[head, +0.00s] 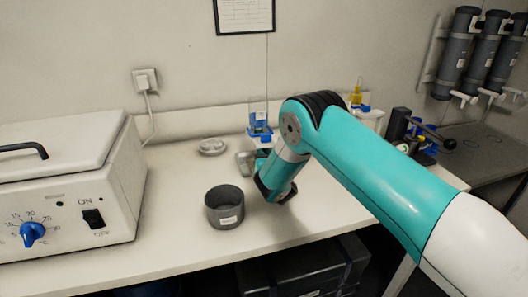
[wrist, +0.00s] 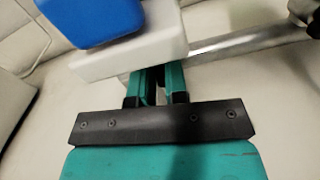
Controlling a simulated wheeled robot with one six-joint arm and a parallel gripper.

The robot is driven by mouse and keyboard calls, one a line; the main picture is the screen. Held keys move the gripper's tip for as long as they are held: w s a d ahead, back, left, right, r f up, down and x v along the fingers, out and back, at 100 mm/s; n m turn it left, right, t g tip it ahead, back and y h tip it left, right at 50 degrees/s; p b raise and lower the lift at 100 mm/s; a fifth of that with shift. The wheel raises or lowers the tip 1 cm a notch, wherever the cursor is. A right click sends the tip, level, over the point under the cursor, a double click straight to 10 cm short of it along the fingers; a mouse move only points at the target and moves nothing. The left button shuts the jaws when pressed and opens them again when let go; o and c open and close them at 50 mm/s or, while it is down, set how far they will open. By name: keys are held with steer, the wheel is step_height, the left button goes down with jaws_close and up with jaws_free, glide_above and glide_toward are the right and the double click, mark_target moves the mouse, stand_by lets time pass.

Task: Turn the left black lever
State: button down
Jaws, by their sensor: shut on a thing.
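My gripper (head: 263,157) reaches down over the bench, by a small blue and white device (head: 259,128) near the wall. In the wrist view, the two teal fingers (wrist: 150,84) are close together. Their tips pass behind a white block (wrist: 130,52) with a blue block (wrist: 93,18) on it. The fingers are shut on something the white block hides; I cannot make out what. A grey metal bar (wrist: 225,46) runs off to the right behind it. The left black lever cannot be clearly made out. A dark lever (head: 430,131) shows on a device at the right.
A dark grey cup (head: 225,207) stands just left of my gripper. A white incubator box (head: 75,190) with a blue dial fills the left. A small clear dish (head: 212,146) lies near the wall. Grey cylinders (head: 458,55) hang at the upper right. The front middle of the bench is clear.

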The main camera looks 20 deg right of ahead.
steer(key=shift+f+n+p, duration=0.15)
steer(key=shift+n+p, duration=0.15)
steer(key=shift+n, duration=0.5)
steer(key=c, duration=1.1)
jaws_free()
steer(key=shift+c, duration=0.2)
